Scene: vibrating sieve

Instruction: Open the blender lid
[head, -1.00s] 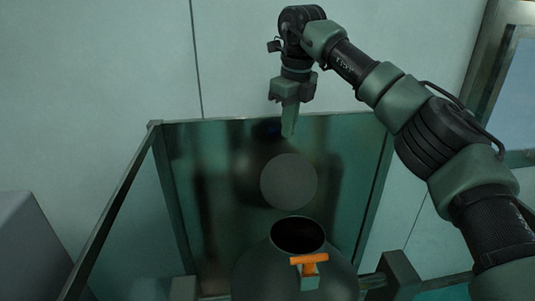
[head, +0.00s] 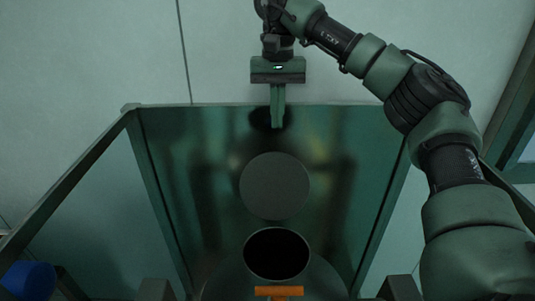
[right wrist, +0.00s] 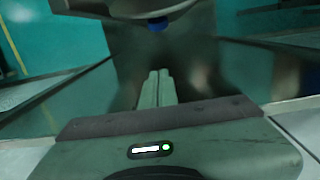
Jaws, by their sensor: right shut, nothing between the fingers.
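The dark round blender vessel (head: 222,290) is at the bottom of the head view, with its round mouth (head: 276,253) uncovered. The grey disc-shaped lid (head: 275,186) stands raised behind the mouth, its flat face showing. An orange T-shaped handle (head: 279,291) is at the vessel's front, partly cut off by the picture edge. My right gripper (head: 277,122) is shut and empty, pointing down beyond the lid near the back panel's top edge, apart from the lid in the picture. Its closed fingers also show in the right wrist view (right wrist: 158,88). My left gripper is not in view.
A green, reflective metal-framed enclosure (head: 210,130) surrounds the vessel, with a side rail (head: 70,180) at left. A blue cylindrical thing (head: 28,281) is at lower left. In the right wrist view, a blue knob (right wrist: 157,24) shows beneath a grey rounded body.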

